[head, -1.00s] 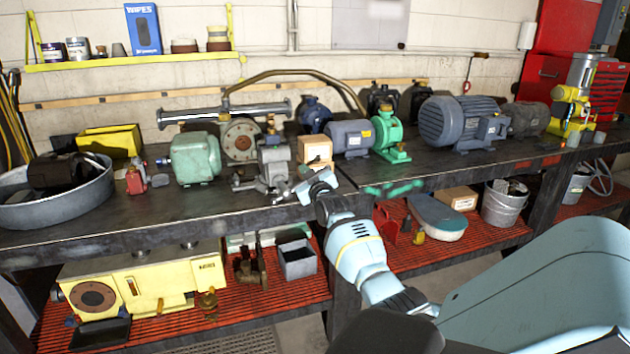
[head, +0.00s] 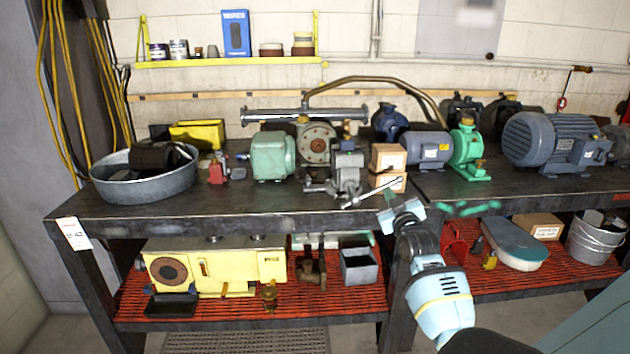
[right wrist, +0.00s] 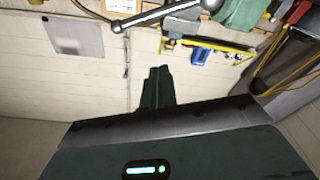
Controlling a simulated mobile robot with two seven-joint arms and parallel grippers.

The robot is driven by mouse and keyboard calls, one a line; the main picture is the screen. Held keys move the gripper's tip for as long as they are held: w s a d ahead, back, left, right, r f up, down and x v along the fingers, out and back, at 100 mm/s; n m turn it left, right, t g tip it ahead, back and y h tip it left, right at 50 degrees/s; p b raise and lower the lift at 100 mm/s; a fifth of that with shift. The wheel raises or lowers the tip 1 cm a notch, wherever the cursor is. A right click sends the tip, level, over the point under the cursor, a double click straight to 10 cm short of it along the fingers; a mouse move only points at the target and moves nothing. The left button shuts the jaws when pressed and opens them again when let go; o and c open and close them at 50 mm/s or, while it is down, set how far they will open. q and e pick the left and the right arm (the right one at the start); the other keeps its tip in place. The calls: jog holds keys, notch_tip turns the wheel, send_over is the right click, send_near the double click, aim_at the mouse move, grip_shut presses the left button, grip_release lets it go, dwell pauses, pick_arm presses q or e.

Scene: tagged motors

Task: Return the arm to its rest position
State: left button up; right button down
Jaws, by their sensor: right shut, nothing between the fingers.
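My right gripper (head: 388,192) shows in the head view at the front edge of the workbench (head: 240,205), in front of two small cardboard boxes (head: 387,157). Its dark fingers are shut and empty, and they point up toward the bench. My light blue right forearm (head: 440,300) reaches up from the lower right. In the right wrist view the closed fingers (right wrist: 158,85) stand together against the pale wall. My left gripper is not in view.
Close to the gripper stand a grey machine part (head: 347,172), a grey-blue motor (head: 428,148) and a green pump (head: 466,150). A green motor (head: 272,157) and metal basin (head: 140,190) are farther left. Below is a red slatted shelf (head: 340,302). The floor in front looks clear.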

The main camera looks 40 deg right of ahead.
jog(key=s+a+f+n+g+y, duration=0.15)
jog(key=s+a+f+y, duration=0.3)
jog(key=a+f, duration=0.7)
jog(key=s+a+f+n+g+y, duration=0.1)
jog(key=s+a+f+n+y, duration=0.3)
jog(key=a+f, duration=0.7)
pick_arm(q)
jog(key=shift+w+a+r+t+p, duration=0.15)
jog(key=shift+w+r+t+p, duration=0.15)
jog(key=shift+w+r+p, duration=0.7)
pick_arm(e)
jog(key=s+a+f+g+y, duration=0.1)
jog(key=s+a+f, duration=0.3)
jog(key=s+a, duration=0.3)
jog(key=s+a+f+m+g+y, duration=0.1)
jog(key=s+a+f+g, duration=0.1)
jog(key=s+a, duration=0.6)
jog(key=s+a+f+m+g+y, duration=0.1)
jog(key=s+a+f+g, duration=0.1)
jog(key=s+a+f, duration=0.3)
jog(key=s+a, duration=0.3)
jog(key=s, duration=0.4)
jog(key=shift+s+f, duration=0.25)
jog(key=shift+f, duration=0.05)
